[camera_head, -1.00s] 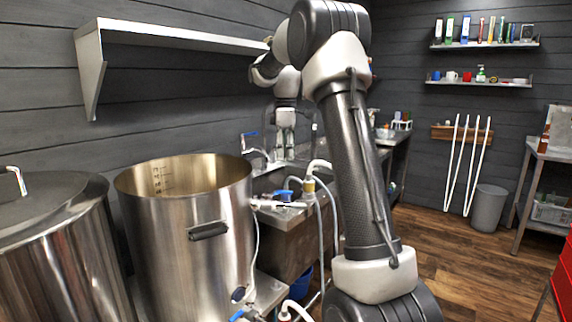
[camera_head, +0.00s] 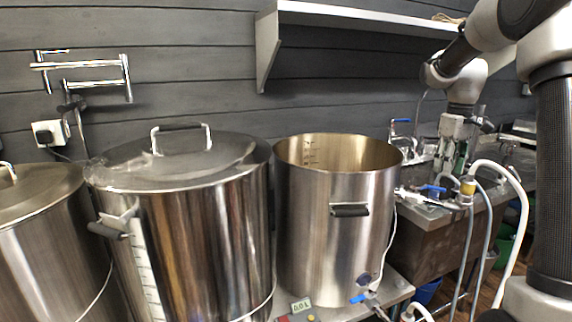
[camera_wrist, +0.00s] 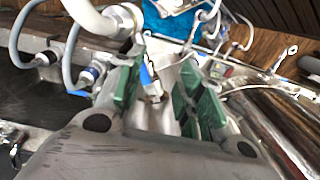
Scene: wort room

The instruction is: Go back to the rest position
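My gripper (camera_head: 455,155) hangs pointing down at the right of the head view, to the right of the open steel pot and in front of the sink area. In the wrist view its two green-padded fingers (camera_wrist: 162,92) stand apart. Nothing is held between them; hoses and fittings show in the background below. My arm is raised and bent at the right edge of the head view. The rest position itself is not marked in the views.
An open steel pot (camera_head: 338,235) stands beside a lidded pot (camera_head: 200,240), with another lidded pot (camera_head: 40,235) at far left. A wall shelf (camera_head: 370,20) is above. White hoses (camera_head: 508,180) and a valve (camera_head: 433,191) are near the gripper. A folding tap (camera_head: 85,85) is on the wall.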

